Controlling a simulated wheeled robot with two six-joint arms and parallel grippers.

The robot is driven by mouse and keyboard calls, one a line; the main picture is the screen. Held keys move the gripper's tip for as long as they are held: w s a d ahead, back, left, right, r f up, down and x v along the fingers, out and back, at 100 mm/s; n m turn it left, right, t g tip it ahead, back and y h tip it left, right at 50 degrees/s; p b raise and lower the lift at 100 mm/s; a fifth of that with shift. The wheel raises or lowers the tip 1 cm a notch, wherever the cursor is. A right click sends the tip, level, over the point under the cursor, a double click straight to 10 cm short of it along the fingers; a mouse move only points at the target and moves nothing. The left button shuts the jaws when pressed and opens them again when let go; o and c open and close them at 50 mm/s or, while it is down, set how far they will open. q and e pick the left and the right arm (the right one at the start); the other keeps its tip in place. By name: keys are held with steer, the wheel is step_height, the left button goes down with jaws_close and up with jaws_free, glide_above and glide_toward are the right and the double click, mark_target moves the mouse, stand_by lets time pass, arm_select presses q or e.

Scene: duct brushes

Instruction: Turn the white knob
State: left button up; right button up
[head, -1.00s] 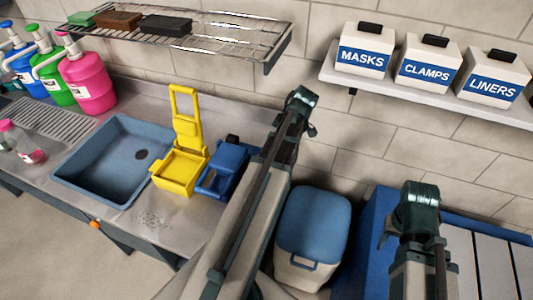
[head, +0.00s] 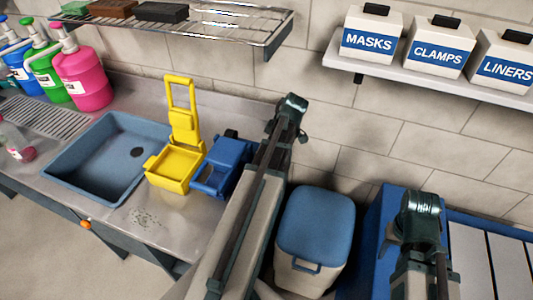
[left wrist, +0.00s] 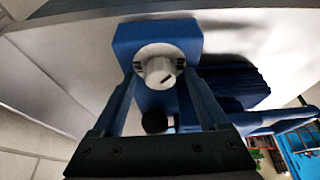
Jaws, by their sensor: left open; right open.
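The white knob (left wrist: 160,68) is a round dial with a dark mark, on the face of a blue box (left wrist: 185,38) in the left wrist view. My left gripper (left wrist: 158,88) is open, its two dark fingers on either side of the knob. Whether they touch it I cannot tell. In the head view I cannot make out the knob or my left fingers; my left arm crosses the middle. My right arm rises at the lower right of the head view, its dark upper end (head: 420,215) away from the sink; its jaws do not show clearly.
A blue-lidded bin (head: 315,225) stands between my arms. Labelled boxes (head: 437,52) sit on a wall shelf. Pump bottles (head: 82,78) stand at left.

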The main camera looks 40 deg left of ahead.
arm_select(q)
steer(key=shift+c, duration=0.4)
jaws_close()
steer(key=shift+m, duration=0.3)
steer(key=m, duration=0.1)
steer(key=m+t, duration=0.1)
steer(key=m, duration=0.1)
steer(key=shift+s+m+t, duration=0.2)
steer(key=shift+m+t, duration=1)
steer(key=shift+m, duration=1.6)
steer(key=shift+h, duration=0.3)
